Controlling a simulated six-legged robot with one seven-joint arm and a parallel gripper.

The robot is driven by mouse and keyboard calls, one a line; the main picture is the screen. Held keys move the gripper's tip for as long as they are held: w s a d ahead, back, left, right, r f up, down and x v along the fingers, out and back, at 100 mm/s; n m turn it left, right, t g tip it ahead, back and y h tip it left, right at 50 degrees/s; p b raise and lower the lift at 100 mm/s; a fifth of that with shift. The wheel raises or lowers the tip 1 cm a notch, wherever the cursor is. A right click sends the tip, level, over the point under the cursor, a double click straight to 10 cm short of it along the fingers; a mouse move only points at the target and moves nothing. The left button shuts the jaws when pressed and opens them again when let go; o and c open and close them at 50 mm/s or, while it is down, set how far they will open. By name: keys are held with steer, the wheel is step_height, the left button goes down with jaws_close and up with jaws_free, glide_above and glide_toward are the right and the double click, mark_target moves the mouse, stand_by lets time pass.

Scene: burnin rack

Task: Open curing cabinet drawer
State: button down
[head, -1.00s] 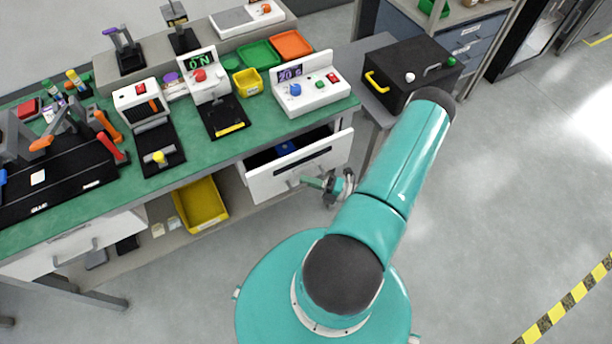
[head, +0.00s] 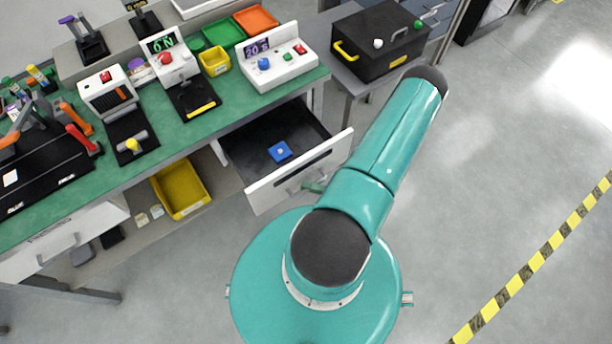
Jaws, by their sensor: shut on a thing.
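A white drawer (head: 273,192) stands well out from under the right end of the green-topped bench. Its dark inside shows, with a blue block (head: 279,151) lying in it. The front bears a bar handle (head: 302,184). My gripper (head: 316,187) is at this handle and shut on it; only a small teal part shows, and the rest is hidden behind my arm.
The green bench top (head: 221,112) carries several devices and small bins. A yellow bin (head: 181,190) sits on the shelf below, left of the drawer. A black box (head: 380,42) with a yellow handle stands right of the bench. Floor (head: 480,180) to the right is clear.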

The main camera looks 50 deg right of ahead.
steer(key=shift+s, duration=0.15)
steer(key=c, duration=1.5)
jaws_free()
steer(key=v, duration=1.3)
steer(key=shift+s+d, duration=0.15)
steer(key=shift+s, duration=0.2)
steer(key=shift+s, duration=0.1)
